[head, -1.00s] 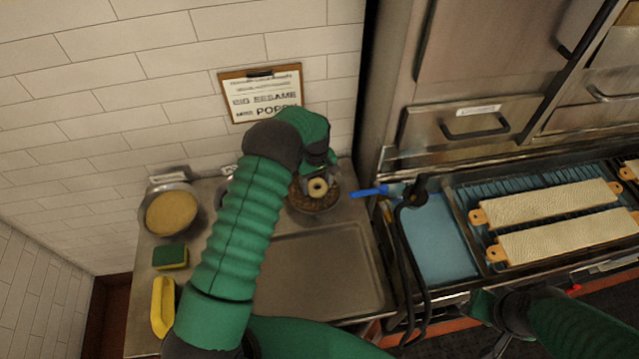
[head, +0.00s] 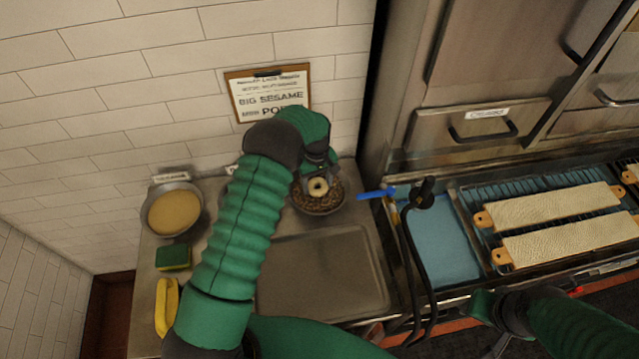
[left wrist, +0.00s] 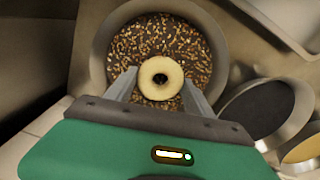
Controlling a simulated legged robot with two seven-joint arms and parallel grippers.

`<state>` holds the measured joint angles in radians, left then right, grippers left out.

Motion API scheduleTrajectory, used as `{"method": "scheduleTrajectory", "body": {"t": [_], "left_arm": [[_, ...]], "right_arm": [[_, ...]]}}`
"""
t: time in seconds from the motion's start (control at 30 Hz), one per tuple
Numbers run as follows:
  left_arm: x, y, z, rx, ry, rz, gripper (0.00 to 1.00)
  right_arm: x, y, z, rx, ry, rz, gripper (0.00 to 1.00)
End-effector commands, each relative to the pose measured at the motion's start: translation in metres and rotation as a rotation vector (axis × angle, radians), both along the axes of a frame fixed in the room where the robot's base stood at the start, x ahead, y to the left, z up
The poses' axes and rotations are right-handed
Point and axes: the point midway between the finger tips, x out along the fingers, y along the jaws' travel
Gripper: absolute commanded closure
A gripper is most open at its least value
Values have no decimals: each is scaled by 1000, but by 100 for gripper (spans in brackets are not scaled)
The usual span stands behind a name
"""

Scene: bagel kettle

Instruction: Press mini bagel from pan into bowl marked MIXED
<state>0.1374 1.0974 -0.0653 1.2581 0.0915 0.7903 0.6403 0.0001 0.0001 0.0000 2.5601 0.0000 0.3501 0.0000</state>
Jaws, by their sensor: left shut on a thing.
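A small pale ring-shaped mini bagel (head: 318,187) is held by my left gripper (head: 316,178) over a bowl of mixed brown and light seeds (head: 320,208). In the left wrist view, the bagel (left wrist: 160,78) sits between the two fingertips, in front of the seed bed (left wrist: 160,40). I cannot tell whether it touches the seeds. No label shows on this bowl. The pan (head: 325,275) is a bare metal tray on the counter, partly hidden by my left arm. My right gripper (head: 505,335) is at the bottom right, its jaws unclear.
A sesame bowl (head: 173,211) stands at the left. A dark-filled bowl (left wrist: 258,110) stands between, mostly hidden by my arm in the head view. A sponge (head: 173,257), a yellow object (head: 166,305), a blue-handled tool (head: 375,194) and bagel boards (head: 548,205) are nearby.

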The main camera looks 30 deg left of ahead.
Motion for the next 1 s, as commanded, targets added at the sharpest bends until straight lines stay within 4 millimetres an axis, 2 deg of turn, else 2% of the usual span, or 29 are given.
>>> {"method": "scheduleTrajectory", "body": {"t": [0.1,1.0], "left_arm": [[1,-1,16,2,-1,-1,78],[1,-2,98,2,-1,-1,78]], "right_arm": [[0,0,11,0,0,0,64],[0,0,62,0,0,0,64]]}}
